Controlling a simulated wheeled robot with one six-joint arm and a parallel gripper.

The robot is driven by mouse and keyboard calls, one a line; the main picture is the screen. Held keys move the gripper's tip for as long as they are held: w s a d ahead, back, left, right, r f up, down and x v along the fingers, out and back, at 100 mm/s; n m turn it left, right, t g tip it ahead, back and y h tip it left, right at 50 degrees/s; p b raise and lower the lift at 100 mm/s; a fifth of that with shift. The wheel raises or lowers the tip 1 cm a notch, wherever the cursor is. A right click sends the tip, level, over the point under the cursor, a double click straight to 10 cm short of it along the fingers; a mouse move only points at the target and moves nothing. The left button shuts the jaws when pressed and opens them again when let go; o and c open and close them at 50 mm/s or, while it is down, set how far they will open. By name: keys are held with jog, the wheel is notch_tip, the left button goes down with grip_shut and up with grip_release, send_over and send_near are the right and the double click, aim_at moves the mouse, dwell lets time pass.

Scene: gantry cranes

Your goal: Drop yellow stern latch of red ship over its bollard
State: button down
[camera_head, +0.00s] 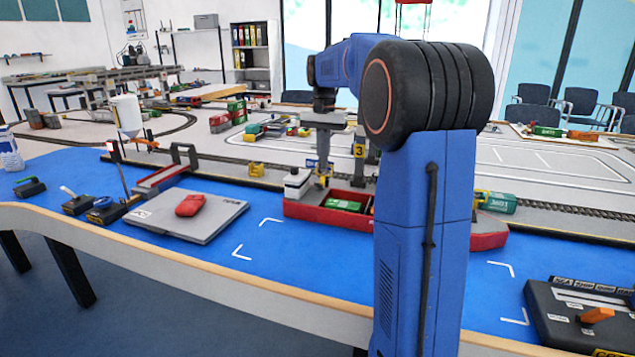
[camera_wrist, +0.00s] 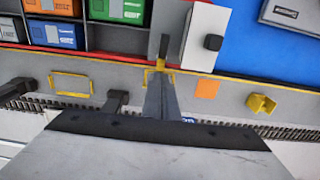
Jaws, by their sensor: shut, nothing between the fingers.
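The red ship (camera_head: 300,208) lies along the quay in the head view, partly behind my arm. Its white deckhouse (camera_head: 298,183) is at the left end and also shows in the wrist view (camera_wrist: 200,38). A small yellow piece (camera_wrist: 163,66), apparently the stern latch, sits at the ship's quay-side edge beside the deckhouse. My gripper (camera_wrist: 160,84) is shut and empty, its tips close to this piece; I cannot tell whether they touch. A yellow bollard-like fitting (camera_wrist: 262,103) stands on the quay to the right; it appears in the head view (camera_head: 256,170) left of the ship.
Green (camera_wrist: 118,10), orange (camera_wrist: 62,7) and blue (camera_wrist: 52,34) containers sit in the ship's hold. An orange square (camera_wrist: 206,89) and a yellow outline (camera_wrist: 70,84) mark the quay. A grey plate (camera_head: 190,217) with a red piece lies left on the blue table.

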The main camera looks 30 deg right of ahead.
jog(key=shift+w+d+f, duration=0.4)
jog(key=shift+w+d, duration=0.1)
jog(key=shift+d, duration=0.15)
notch_tip(320, 180, up, 10)
jog(key=w+d, duration=0.1)
jog(key=d, duration=0.1)
jog(key=shift+w+d, duration=0.15)
jog(key=shift+w, duration=0.25)
dwell(1.5)
